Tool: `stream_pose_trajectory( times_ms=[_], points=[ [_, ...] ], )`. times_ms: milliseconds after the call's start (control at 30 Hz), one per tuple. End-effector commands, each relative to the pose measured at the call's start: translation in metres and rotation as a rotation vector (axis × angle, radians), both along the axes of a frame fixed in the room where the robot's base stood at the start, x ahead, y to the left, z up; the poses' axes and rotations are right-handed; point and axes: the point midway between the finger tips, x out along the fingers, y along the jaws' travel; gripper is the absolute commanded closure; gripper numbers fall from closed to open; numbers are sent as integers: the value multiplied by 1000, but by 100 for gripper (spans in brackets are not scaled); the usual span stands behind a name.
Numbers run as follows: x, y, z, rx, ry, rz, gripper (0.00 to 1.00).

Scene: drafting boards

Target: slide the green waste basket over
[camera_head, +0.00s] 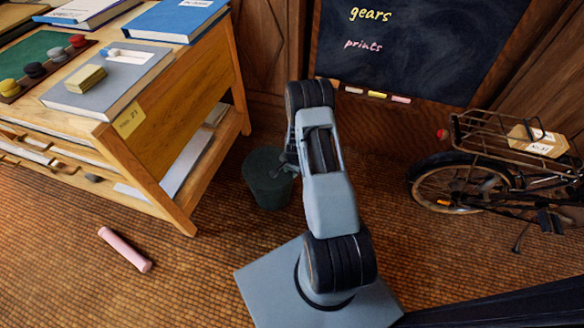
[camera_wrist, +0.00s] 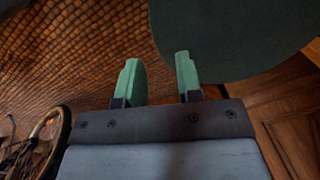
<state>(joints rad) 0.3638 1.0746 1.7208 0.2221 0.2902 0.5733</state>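The green waste basket (camera_head: 266,180) stands upright on the floor in the head view, between the wooden drawer cabinet and my arm. Part of its right side is hidden by my arm. In the wrist view a dark green rounded surface, which looks like the basket (camera_wrist: 235,38), fills the upper right. My gripper (camera_wrist: 158,80) is open, with two green-tipped fingers apart and only floor showing between them. The basket is beyond and to the right of the fingers there. I cannot tell whether the right finger touches it. In the head view the gripper is mostly hidden behind my arm, close to the basket.
A wooden cabinet (camera_head: 165,140) with books stands left. A pink roll (camera_head: 125,250) lies on the floor at lower left. A bicycle (camera_head: 480,185) stands at right, below a blackboard (camera_head: 410,45). Woven floor (camera_head: 200,280) is open in front of the cabinet.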

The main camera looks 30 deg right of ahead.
Motion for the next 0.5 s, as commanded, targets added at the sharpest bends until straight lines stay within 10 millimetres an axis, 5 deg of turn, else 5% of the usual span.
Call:
stream_pose_trajectory(
  times_ms=[200,500],
  points=[
    [3,2,-44,1,0,0,67],
    [6,3,-81,0,0,1,67]
  ],
)
